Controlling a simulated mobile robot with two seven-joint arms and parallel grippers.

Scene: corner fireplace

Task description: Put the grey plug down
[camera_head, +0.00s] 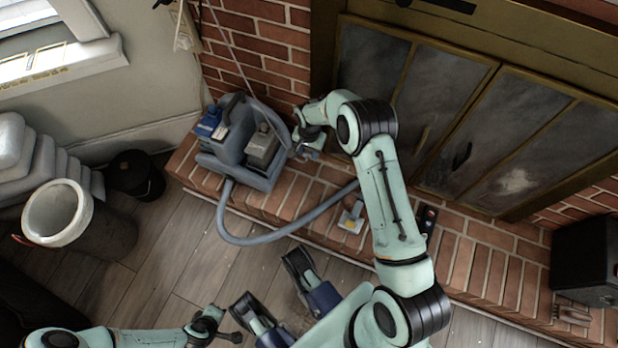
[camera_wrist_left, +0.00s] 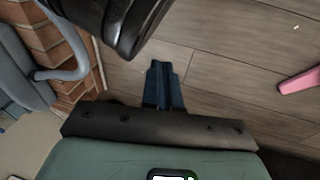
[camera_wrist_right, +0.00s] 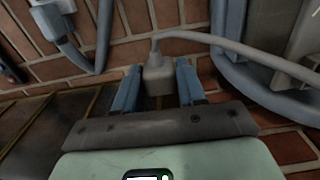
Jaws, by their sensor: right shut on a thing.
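The grey plug (camera_wrist_right: 158,78) sits between the blue fingers of my right gripper (camera_wrist_right: 158,88) in the right wrist view, with a grey cord running from its top to the right. My right gripper is shut on it. In the head view my right gripper (camera_head: 308,150) is just right of the blue-grey machine, over the brick hearth; the plug is too small to make out there. My left gripper (camera_wrist_left: 165,72) is shut and empty in the left wrist view, above the wooden floor. Its arm shows low at the left in the head view.
The machine (camera_head: 240,155) stands on the brick hearth (camera_head: 460,260), its hose (camera_head: 300,222) looping over the edge. A black box (camera_head: 588,262) is at far right, a bucket (camera_head: 62,212) at left.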

